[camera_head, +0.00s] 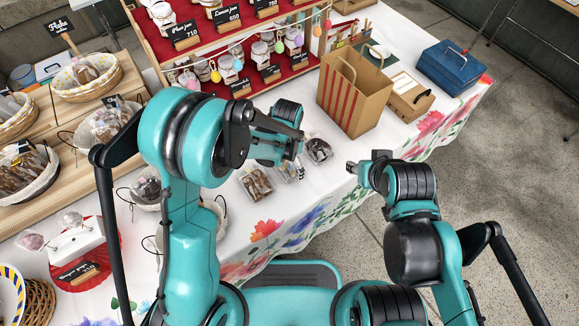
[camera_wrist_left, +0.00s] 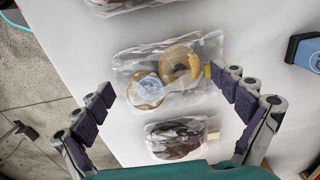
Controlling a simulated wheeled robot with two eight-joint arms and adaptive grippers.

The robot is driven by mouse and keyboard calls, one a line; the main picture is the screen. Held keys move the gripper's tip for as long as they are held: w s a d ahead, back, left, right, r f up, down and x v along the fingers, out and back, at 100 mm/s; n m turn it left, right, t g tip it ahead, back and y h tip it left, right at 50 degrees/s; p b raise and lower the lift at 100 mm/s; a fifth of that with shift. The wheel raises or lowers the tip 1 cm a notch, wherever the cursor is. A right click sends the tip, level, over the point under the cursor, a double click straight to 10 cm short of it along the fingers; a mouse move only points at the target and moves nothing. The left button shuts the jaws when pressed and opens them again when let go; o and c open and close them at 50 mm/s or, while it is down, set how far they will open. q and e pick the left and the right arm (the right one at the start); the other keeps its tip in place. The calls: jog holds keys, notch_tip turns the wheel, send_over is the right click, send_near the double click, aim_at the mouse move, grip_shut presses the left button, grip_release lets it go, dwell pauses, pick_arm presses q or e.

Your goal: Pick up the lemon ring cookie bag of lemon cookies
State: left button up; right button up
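A clear bag with two ring cookies (camera_wrist_left: 163,76), one golden brown and one pale with a label over it, lies flat on the white table in the left wrist view. It looks like the lemon ring cookie bag and shows partly behind my gripper in the head view (camera_head: 289,172). My left gripper (camera_wrist_left: 160,84) is open and empty, with its fingers spread to either side of this bag; whether they touch it I cannot tell. In the head view the left gripper (camera_head: 292,143) hangs over the row of bags. My right gripper (camera_head: 362,168) is off the table edge; its fingers are unclear.
A bag of dark cookies (camera_wrist_left: 180,138) lies close beside it, also in the head view (camera_head: 318,150). Another bag (camera_head: 255,183) lies on the other side. A striped paper bag (camera_head: 350,98), a blue box (camera_head: 449,66) and a red jar shelf (camera_head: 225,52) stand behind.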

pick_arm(q)
jog(key=c, duration=0.4)
jog(key=shift+o, duration=0.2)
jog(key=shift+r, duration=0.1)
